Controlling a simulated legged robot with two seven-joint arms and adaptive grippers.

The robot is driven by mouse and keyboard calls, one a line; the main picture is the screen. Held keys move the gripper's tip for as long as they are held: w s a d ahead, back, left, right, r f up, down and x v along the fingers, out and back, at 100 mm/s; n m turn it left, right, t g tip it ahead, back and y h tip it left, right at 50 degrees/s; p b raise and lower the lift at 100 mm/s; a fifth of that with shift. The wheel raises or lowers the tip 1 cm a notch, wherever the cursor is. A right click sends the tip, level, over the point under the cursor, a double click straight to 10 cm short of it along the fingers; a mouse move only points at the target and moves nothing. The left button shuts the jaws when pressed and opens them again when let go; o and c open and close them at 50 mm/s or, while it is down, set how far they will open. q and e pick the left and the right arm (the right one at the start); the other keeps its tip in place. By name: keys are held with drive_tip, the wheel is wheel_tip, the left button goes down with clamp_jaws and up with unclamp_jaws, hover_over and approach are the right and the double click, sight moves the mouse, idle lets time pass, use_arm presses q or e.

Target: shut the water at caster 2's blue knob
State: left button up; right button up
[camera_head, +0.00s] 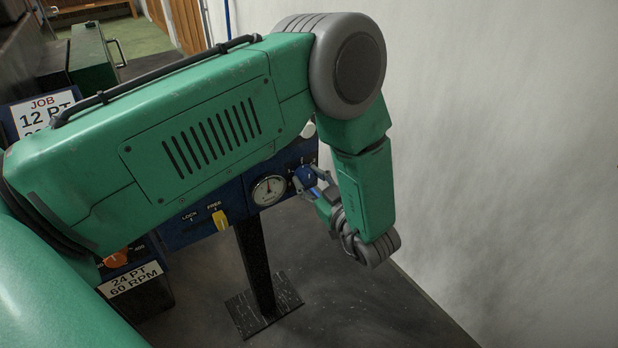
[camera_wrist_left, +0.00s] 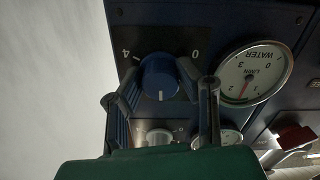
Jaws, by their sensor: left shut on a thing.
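The blue knob (camera_wrist_left: 158,78) sits on a dark panel in the left wrist view, where the picture is upside down. Its white mark points to the picture's bottom, midway between the 4 and the 0 printed at its two sides. My left gripper (camera_wrist_left: 163,98) has a finger on each side of the knob and is shut on it. In the head view the knob (camera_head: 304,177) is small and partly covered by the left gripper (camera_head: 312,185). The water gauge (camera_wrist_left: 254,77) is beside the knob, with a red needle. No caster number is readable on this panel.
In the head view a dial (camera_head: 269,190) and a yellow lever (camera_head: 220,219) marked LOCK and FREE are left of the knob. An orange knob (camera_head: 116,259) is at lower left. A pale wall (camera_head: 500,150) stands close on the right. My left arm hides much of the machine.

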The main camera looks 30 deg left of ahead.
use_arm(q)
drive_tip(key=n+p, duration=0.2)
drive_tip(key=n, duration=0.1)
drive_tip(key=shift+r, duration=0.1)
drive_tip(key=n+p, duration=0.2)
drive_tip(key=n, duration=0.2)
drive_tip(key=n+p, duration=0.4)
drive_tip(key=n, duration=0.3)
drive_tip(key=n+p, duration=0.3)
drive_tip(key=n, duration=0.2)
drive_tip(key=shift+s+d, duration=0.1)
drive_tip(key=shift+f+n+p, duration=0.2)
drive_tip(key=shift+n+p, duration=0.9)
drive_tip(key=shift+n, duration=1.1)
drive_tip(key=o, duration=1.1)
drive_tip(key=shift+f, duration=0.1)
